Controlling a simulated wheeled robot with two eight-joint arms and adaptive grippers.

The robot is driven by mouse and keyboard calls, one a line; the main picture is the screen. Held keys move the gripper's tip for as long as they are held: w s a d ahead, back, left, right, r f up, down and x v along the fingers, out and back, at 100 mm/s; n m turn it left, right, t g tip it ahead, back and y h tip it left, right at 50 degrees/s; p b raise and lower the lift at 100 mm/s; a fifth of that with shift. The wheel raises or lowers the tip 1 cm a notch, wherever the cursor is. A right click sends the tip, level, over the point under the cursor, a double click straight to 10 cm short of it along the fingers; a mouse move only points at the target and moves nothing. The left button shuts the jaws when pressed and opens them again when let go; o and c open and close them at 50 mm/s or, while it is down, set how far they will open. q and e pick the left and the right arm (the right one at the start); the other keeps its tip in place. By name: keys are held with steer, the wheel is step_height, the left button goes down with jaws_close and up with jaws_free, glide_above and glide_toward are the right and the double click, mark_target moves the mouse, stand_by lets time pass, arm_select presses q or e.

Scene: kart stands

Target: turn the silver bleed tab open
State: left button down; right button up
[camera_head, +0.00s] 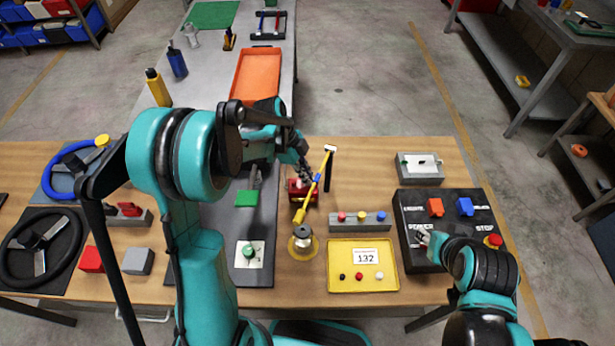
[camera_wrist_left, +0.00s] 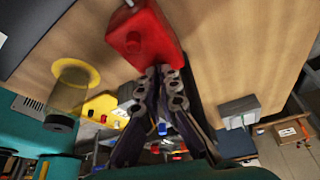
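A small red block (camera_head: 302,194) stands on the wooden bench in the middle of the head view. In the left wrist view the red block (camera_wrist_left: 143,38) fills the top middle, with a small silver piece (camera_wrist_left: 129,3) at the upper picture edge. I cannot tell whether that piece is the bleed tab. My left gripper (camera_head: 304,168) is just above and behind the block. In the left wrist view its fingertips (camera_wrist_left: 162,73) are close together at the block's edge, with nothing visible between them. My right gripper (camera_head: 423,237) is over the black control box, far from the block.
A jar on a yellow ring (camera_head: 302,247), a button bar (camera_head: 360,222) and a yellow tray (camera_head: 345,280) are nearer. The control box (camera_head: 415,215) is at right.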

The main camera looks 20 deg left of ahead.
arm_select(q)
steer(key=shift+s+n+t, duration=0.1)
steer(key=shift+n+t, duration=0.3)
steer(key=shift+n, duration=0.6)
steer(key=c, duration=1.8)
jaws_free()
steer(key=v, duration=1.2)
